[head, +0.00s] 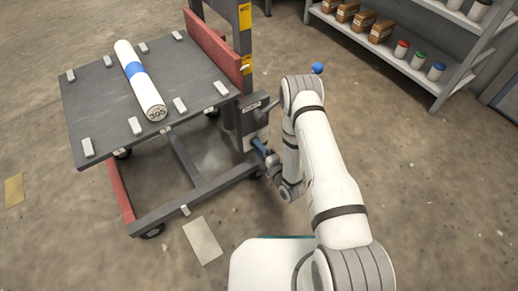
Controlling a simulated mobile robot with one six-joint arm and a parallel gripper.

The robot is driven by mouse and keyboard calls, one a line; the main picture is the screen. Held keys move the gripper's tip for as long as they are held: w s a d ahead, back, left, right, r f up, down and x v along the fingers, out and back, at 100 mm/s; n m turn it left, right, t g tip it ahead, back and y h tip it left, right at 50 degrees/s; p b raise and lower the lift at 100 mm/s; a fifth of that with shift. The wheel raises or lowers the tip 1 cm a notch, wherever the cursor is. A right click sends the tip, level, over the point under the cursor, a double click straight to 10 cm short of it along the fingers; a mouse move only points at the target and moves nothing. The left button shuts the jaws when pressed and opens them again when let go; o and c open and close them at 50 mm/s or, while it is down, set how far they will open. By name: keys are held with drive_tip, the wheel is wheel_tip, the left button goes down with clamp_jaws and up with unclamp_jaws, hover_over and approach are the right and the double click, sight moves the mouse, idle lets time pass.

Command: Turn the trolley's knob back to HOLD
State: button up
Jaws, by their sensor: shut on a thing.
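The trolley (88,108) stands at the left, with a grey top, small light blocks and a red lower rail. A white roll with a blue band (134,70) lies on its top. A dark grey control box with a small label (253,107) sits at the trolley's right side. My gripper (259,146) is at the lower part of this box, shut on what appears to be the knob. The knob and its pointer are mostly hidden by my gripper, so its setting cannot be read.
A blue ball (317,68) shows just behind my arm; what it is fixed to is hidden. A shelf (392,62) with brown boxes and coloured-lid jars stands at the upper right. A paper sheet (203,240) lies on the floor. The floor at right is clear.

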drive_tip(key=o, duration=1)
drive_tip(key=p+v, duration=0.2)
drive_tip(key=v, duration=0.5)
drive_tip(key=shift+s+d, duration=0.2)
drive_tip(key=shift+s, duration=0.15)
